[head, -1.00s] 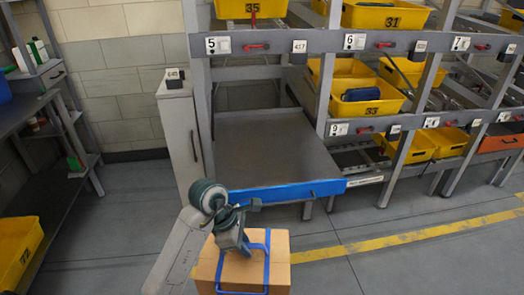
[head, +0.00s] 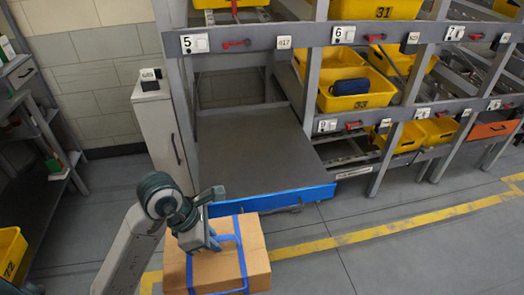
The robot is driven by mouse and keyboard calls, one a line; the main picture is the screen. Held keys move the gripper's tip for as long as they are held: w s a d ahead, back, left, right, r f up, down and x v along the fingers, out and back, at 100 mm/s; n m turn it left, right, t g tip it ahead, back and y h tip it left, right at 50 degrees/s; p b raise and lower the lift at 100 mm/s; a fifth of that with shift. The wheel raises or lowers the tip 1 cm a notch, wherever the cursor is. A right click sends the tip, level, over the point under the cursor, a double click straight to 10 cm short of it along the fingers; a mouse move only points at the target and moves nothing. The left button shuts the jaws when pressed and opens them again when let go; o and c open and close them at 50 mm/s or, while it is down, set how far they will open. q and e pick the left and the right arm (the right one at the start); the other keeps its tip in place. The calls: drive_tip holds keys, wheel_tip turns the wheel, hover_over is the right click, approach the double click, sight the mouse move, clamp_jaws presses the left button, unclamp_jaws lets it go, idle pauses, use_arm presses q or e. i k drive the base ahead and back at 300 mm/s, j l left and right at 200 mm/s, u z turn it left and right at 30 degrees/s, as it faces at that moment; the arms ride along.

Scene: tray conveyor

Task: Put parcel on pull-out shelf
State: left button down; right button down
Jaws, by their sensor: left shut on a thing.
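The parcel (head: 255,262) is a brown cardboard box with blue straps, low in the head view. My left gripper (head: 208,240) is shut on a blue strap at the parcel's top, and its fingertips are partly hidden. The pull-out shelf (head: 250,150) is a flat grey surface with a blue front edge (head: 270,200), drawn out from the rack. Its surface is bare. The parcel is in front of the shelf's blue edge, on the near side, and overlaps it slightly in the picture. My right gripper is not in view.
A narrow grey cabinet (head: 158,130) stands left of the shelf. The rack at the right holds yellow bins (head: 345,92) and an orange bin (head: 492,130). A workbench (head: 45,185) is at the left. The floor at the right, with a yellow line (head: 400,220), is clear.

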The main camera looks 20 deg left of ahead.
sight(259, 158)
drive_tip(key=i, duration=1.25)
